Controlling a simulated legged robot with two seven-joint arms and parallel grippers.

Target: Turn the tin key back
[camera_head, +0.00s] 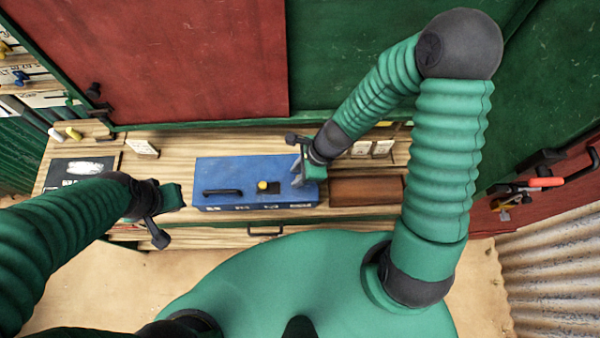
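A blue tin (240,175) stands on the wooden counter in the middle of the view. Its top carries a black handle (222,192) at the left and a small yellow and black piece (267,187) right of it; I cannot tell whether this piece is the key. My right gripper (299,172) is over the right end of the tin, with its fingers partly hidden; I cannot tell whether it touches anything. The opening of both grippers is unclear.
A brown wooden tray (366,190) lies right of the tin. Small cards (372,148) stand behind it, and another card (143,148) stands at left. A black board (80,170) lies at the far left. A drawer handle (265,230) sticks out at the counter's front.

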